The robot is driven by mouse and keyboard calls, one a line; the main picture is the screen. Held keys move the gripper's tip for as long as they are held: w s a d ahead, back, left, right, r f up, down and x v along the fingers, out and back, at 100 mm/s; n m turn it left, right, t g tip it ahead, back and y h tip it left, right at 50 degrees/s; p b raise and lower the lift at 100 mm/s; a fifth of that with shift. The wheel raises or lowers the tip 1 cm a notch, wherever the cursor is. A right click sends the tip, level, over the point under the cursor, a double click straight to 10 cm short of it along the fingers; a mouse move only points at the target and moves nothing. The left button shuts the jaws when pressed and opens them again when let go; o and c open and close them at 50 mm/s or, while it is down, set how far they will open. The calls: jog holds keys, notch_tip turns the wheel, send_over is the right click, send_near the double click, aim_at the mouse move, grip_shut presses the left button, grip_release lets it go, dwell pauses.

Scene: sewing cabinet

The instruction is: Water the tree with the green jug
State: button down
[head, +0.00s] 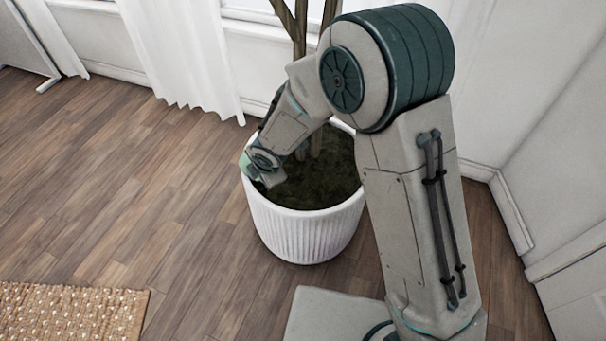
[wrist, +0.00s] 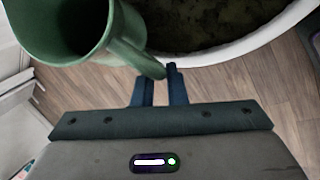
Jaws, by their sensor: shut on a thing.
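The green jug (wrist: 122,38) is at the upper left of the wrist view, its open mouth facing the camera. My gripper (wrist: 158,88) is shut on the jug's handle. In the head view a small part of the jug (head: 246,163) shows beside my wrist at the pot's left rim. The tree (head: 301,30) stands in a white ribbed pot (head: 306,236) filled with dark soil (head: 318,184). My arm hides part of the trunk and pot. The pot's rim (wrist: 222,55) and soil show at the top of the wrist view, beside the jug. I see no water.
A woven rug (head: 70,312) lies at the lower left on the wooden floor (head: 130,190). White curtains (head: 185,60) hang behind the pot. A white wall (head: 520,90) closes the right side. The floor left of the pot is clear.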

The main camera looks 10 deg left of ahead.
jog(key=r+h+p, duration=0.1)
jog(key=p, duration=0.1)
jog(key=r+h+p, duration=0.1)
jog(key=h, duration=0.1)
jog(key=r+h+p, duration=0.1)
jog(key=p, duration=0.1)
jog(key=shift+w+a+m+h+p, duration=0.1)
jog(key=shift+a+m+h+p, duration=0.2)
jog(key=shift+a+h, duration=0.1)
jog(key=shift+w+h+p, duration=0.15)
jog(key=shift+h+p, duration=0.25)
jog(key=shift+h, duration=0.1)
jog(key=shift+w+r+m+h+p, duration=0.1)
jog(key=shift+w+m+h+p, duration=0.1)
jog(key=shift+m+h+p, duration=0.3)
dwell(0.7)
